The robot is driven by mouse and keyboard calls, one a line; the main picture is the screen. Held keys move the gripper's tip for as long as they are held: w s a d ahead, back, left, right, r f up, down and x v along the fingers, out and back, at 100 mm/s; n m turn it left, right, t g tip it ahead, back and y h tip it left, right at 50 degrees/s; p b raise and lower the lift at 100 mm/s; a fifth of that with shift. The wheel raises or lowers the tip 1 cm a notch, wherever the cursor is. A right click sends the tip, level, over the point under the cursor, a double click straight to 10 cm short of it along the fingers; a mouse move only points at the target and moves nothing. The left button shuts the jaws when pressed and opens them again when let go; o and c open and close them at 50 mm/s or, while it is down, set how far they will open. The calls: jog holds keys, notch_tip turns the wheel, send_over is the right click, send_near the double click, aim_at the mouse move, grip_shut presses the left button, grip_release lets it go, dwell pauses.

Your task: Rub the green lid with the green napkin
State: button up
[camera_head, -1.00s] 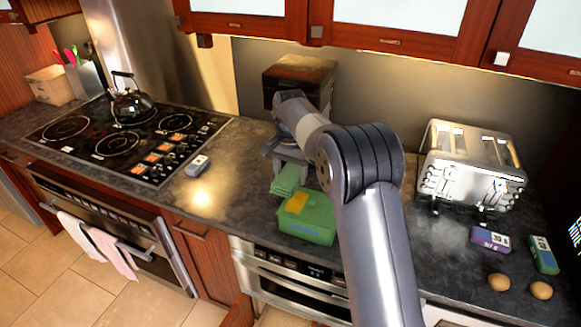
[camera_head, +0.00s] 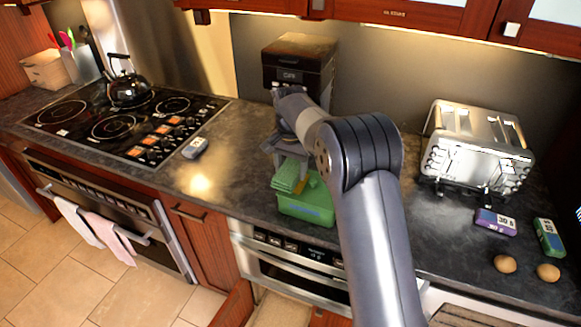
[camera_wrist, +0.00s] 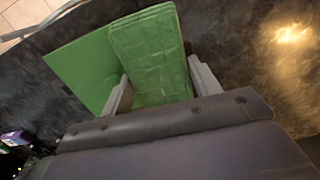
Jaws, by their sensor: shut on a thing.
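The green napkin (camera_head: 290,175) is a folded, quilted cloth held below my gripper (camera_head: 286,155). In the wrist view the napkin (camera_wrist: 150,55) lies between the two fingers of my gripper (camera_wrist: 160,88), which is shut on it. The green lid (camera_head: 318,193) tops a green box (camera_head: 306,212) on the counter. The napkin overlaps the lid's left part in the head view and hides much of its orange patch. In the wrist view the lid (camera_wrist: 80,72) shows left of the napkin. I cannot tell whether they touch.
A dark coffee machine (camera_head: 297,62) stands behind my gripper. A toaster (camera_head: 476,148), small packets and two eggs (camera_head: 505,264) are on the right. The stove with a kettle (camera_head: 130,84) is on the left. The counter left of the box is mostly clear, with a small grey object (camera_head: 195,147).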

aim_at(303, 185)
jog(key=shift+f+b, duration=0.5)
jog(key=shift+f, duration=0.55)
dwell(0.4)
jog(key=shift+s+d+r+b, duration=0.1)
jog(key=shift+s+d+b, duration=0.2)
jog(key=shift+d, duration=0.65)
jog(key=shift+s+d+r+b, duration=0.15)
jog(key=shift+s+d, duration=0.25)
jog(key=shift+d, duration=0.55)
jog(key=shift+f, duration=0.1)
jog(key=shift+a+p, duration=0.15)
jog(key=shift+p, duration=0.15)
